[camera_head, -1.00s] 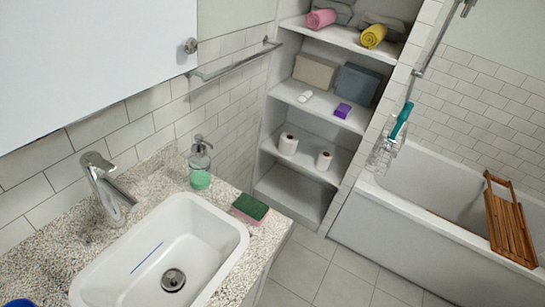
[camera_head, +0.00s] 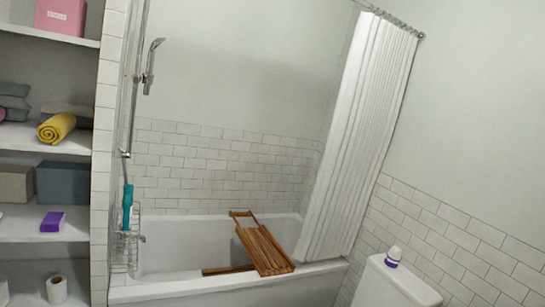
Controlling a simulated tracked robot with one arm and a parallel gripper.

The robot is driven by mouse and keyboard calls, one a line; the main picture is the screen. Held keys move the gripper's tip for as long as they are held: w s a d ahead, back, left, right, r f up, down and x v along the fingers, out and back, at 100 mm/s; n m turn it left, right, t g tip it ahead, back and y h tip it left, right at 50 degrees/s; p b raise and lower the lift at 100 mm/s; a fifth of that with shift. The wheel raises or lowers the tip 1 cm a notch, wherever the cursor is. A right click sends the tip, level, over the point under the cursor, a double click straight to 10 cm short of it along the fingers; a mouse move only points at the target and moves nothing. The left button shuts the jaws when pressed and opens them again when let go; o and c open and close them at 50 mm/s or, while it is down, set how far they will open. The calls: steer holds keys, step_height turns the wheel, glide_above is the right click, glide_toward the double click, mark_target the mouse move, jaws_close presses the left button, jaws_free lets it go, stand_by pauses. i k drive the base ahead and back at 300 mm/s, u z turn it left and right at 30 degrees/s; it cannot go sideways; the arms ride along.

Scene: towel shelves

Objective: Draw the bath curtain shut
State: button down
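The bath curtain (camera_head: 362,135) is white and pleated. It hangs bunched at the right end of the bathtub (camera_head: 190,287), from a metal rail (camera_head: 392,22) at the top right. Its lower end hangs by the right end of the tub. The rest of the tub's front is uncovered. Only the right part of the rail shows; it runs out of the top of the picture. My gripper is not in view.
A wooden bath rack (camera_head: 262,248) lies tilted across the tub. A wire caddy (camera_head: 125,248) with a teal bottle (camera_head: 127,207) hangs at the tub's left end, below a shower head (camera_head: 155,45). Shelves (camera_head: 45,142) stand left; a toilet (camera_head: 385,285) stands right.

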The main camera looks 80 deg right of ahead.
mark_target(366, 19)
steer(key=u, duration=0.25)
steer(key=i, duration=0.1)
steer(key=z, duration=2.7)
steer(key=k, duration=0.55)
steer(key=i, duration=2.55)
steer(key=z, duration=0.35)
